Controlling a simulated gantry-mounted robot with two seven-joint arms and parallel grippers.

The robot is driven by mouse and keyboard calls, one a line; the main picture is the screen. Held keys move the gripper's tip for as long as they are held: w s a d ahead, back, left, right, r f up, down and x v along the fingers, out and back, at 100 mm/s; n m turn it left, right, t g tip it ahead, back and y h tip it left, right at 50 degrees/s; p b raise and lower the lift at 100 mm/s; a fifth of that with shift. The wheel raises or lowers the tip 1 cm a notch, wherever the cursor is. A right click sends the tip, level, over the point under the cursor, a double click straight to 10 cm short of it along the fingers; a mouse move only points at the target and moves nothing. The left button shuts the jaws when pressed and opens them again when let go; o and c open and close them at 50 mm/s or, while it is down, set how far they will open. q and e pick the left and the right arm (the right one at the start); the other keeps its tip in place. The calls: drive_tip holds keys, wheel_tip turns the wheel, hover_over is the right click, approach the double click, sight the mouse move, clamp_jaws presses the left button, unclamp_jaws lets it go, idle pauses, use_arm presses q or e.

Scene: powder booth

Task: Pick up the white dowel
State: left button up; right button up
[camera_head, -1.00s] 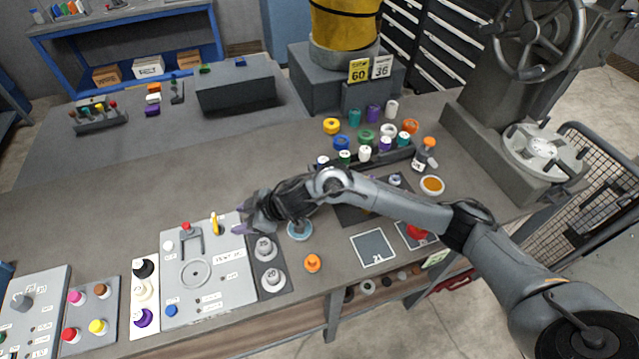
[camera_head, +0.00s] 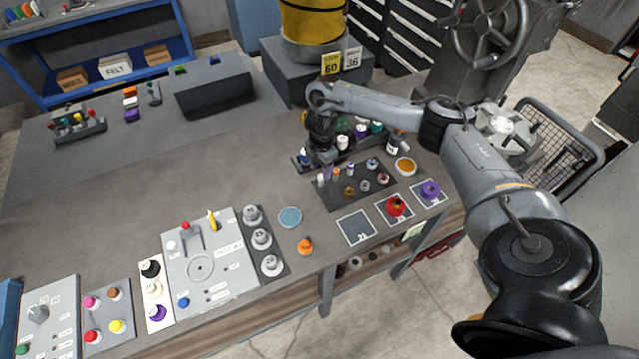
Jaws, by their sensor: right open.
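A small white upright piece (camera_head: 320,180), which looks like the white dowel, stands at the back left corner of a dark board (camera_head: 340,199) on the bench. Several other small coloured pegs stand on that board, one purple (camera_head: 350,168) and one yellowish (camera_head: 349,191). My right gripper (camera_head: 323,164) points down just above and behind the white piece, close to it. It is open, and nothing shows held in it. Its fingers are small and dark here, so whether they touch any peg is unclear. My left gripper is out of view.
A rack with coloured spools (camera_head: 342,141) stands behind my right gripper. An orange dish (camera_head: 405,166) is to the right. Marked pads, one empty (camera_head: 356,228), one with a red knob (camera_head: 396,205), lie in front.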

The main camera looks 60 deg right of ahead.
sight(321, 176)
wheel_tip(321, 176, down, 5)
drive_tip(key=shift+a+r+b, duration=0.1)
drive_tip(key=shift+a+b, duration=0.05)
drive_tip(key=shift+b, duration=0.9)
drive_tip(key=shift+f, duration=0.6)
drive_tip(key=shift+c, duration=0.9)
clamp_jaws()
